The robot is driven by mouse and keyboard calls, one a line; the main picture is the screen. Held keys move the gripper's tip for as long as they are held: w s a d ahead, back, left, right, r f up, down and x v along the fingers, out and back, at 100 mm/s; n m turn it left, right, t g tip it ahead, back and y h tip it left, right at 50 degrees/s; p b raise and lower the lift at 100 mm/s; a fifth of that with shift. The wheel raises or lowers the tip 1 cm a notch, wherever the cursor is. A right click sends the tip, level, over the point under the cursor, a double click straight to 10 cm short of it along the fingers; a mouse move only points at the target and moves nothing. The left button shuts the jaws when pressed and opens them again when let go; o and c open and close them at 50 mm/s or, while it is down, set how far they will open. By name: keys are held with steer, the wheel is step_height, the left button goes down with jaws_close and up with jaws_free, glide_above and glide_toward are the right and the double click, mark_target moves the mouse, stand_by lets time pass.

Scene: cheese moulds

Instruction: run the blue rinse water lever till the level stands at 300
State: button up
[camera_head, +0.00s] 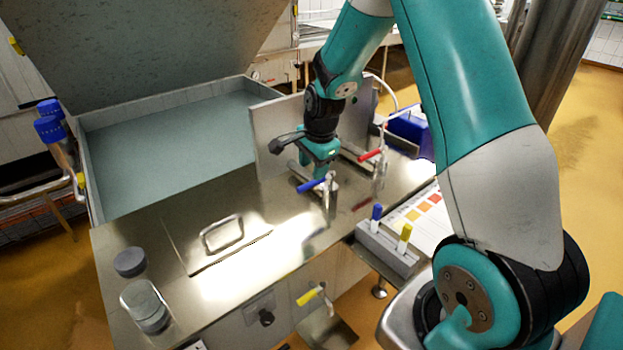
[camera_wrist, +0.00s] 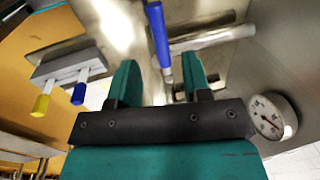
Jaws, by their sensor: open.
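The blue lever (camera_head: 311,186) sits on a steel valve on the metal counter, its handle pointing left. My gripper (camera_head: 317,168) is just above and behind it. In the wrist view the blue handle (camera_wrist: 159,36) runs down so that its end appears between the two fingertips of my open gripper (camera_wrist: 161,64). Neither finger visibly touches it; the depth between them is hard to judge. A round white dial gauge (camera_wrist: 270,116) shows at the right of the wrist view; its figures are too small to read. No 300 mark is legible.
A red lever (camera_head: 370,155) stands close behind and right of the blue one. A grey holder (camera_head: 387,247) with a blue and a yellow stick is at the front right. A yellow lever (camera_head: 310,296) is below the counter edge. A jar (camera_head: 145,304) stands front left.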

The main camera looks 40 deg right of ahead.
mark_target(310, 183)
steer(key=shift+w+f, duration=0.25)
steer(key=shift+f, duration=1.1)
steer(key=shift+w+f, duration=0.25)
steer(key=shift+f, duration=1.05)
